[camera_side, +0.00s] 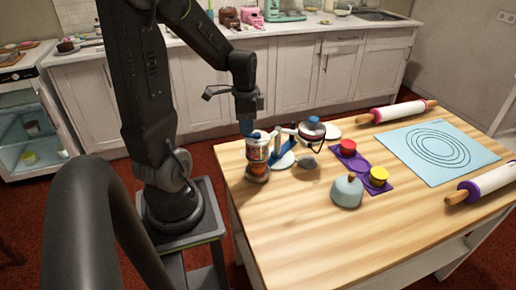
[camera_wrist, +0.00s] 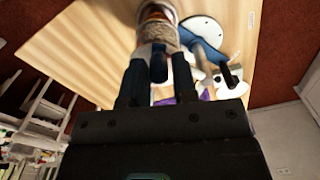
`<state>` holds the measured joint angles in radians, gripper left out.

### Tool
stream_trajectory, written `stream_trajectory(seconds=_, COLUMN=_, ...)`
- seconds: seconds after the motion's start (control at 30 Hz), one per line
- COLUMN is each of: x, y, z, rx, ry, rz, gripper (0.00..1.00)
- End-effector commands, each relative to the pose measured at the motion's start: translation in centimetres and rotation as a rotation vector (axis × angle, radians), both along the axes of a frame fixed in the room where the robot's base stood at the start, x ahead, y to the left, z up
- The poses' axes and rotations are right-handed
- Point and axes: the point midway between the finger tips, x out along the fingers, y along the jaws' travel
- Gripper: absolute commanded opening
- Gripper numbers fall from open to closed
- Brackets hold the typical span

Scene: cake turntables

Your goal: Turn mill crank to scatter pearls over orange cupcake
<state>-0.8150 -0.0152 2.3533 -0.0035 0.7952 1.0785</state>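The sprinkle mill (camera_side: 258,147) is a clear jar with a red and white band, upright at the near-left part of the table; its speckled body also shows at the top of the wrist view (camera_wrist: 157,15). The orange cupcake (camera_side: 257,169) sits directly below it. My gripper (camera_side: 247,128) is just above the mill's top, pointing down. In the wrist view my gripper's fingers (camera_wrist: 160,75) stand apart, with a dark blue upright piece, seemingly the crank knob (camera_wrist: 158,66), between them. Firm contact with it is not visible. The rest of the crank is hidden.
Right of the mill are a white turntable (camera_side: 283,159) with blue parts and a kettle-like pot (camera_side: 311,129). Farther right are a purple mat (camera_side: 362,166) with red and yellow cupcakes, a pale teal dome (camera_side: 347,191), a blue mat (camera_side: 437,150) and rolling pins. The table front is clear.

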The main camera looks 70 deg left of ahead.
Motion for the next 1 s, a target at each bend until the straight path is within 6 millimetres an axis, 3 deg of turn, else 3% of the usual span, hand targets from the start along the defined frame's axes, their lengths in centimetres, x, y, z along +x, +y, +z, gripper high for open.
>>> stream_trajectory(seconds=0.2, x=-0.1, y=-0.1, z=-0.1, rx=-0.003, ry=0.005, rz=-0.001, gripper=0.45)
stream_trajectory(seconds=0.47, x=-0.2, y=-0.1, z=0.2, rx=-0.003, ry=0.006, rz=-0.001, gripper=0.45)
stream_trajectory(seconds=1.0, x=-0.2, y=-0.1, z=5.2, rx=-0.002, ry=0.006, rz=-0.001, gripper=0.45)
